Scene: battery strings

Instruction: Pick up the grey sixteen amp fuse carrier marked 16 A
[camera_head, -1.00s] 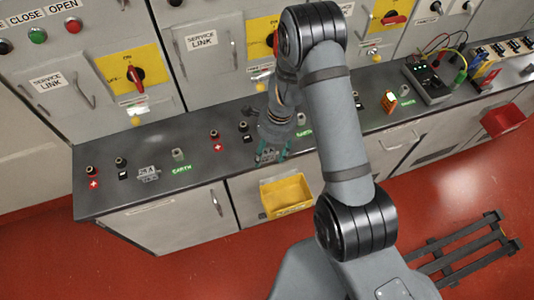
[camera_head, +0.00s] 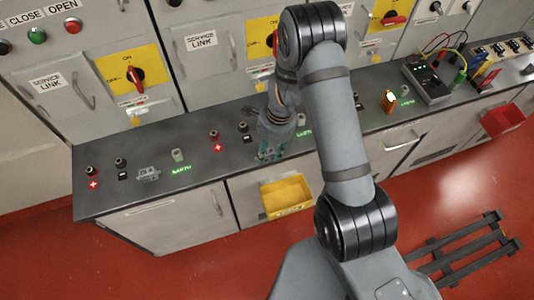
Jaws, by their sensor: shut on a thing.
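Another grey carrier (camera_head: 148,174) with blurred white marking lies on the bench further left.
A yellow bin (camera_head: 287,212) hangs on the bench front just below my gripper. Red and black terminals (camera_head: 214,134) stand left of it, with green-lit EARTH posts (camera_head: 178,155). Cabinets with yellow switch plates (camera_head: 133,72) rise behind. A meter with leads (camera_head: 428,83) stands right.

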